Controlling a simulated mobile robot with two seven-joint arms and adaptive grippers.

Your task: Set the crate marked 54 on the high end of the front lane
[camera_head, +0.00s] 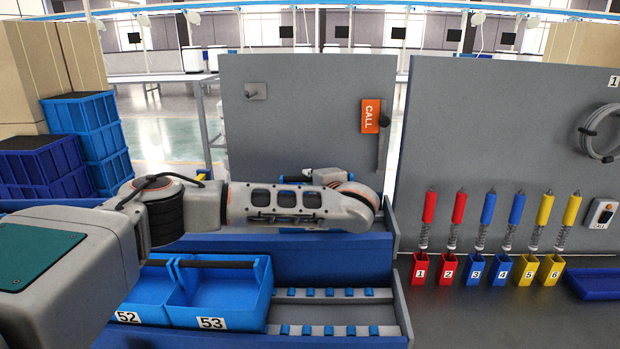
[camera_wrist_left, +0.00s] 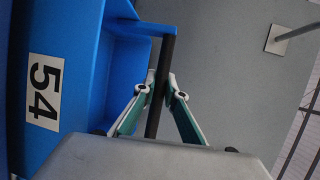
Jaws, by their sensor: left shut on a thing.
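The blue crate marked 54 (camera_wrist_left: 75,70) fills the left of the wrist view, its number label turned sideways. My left gripper (camera_wrist_left: 162,88) is shut on the crate's black handle bar. In the head view my left arm reaches across to the right, and the arm hides its gripper and most or all of the crate. The front lane (camera_head: 335,312) has two pale rails with blue rollers. Blue crates marked 52 (camera_head: 150,285) and 53 (camera_head: 222,305) stand side by side at the lane's left. My right gripper is not in view.
Right of crate 53 the front lane is bare up to a grey end panel (camera_head: 398,310). A blue wall (camera_head: 330,262) runs behind it. Coloured numbered holders (camera_head: 473,268) stand at right.

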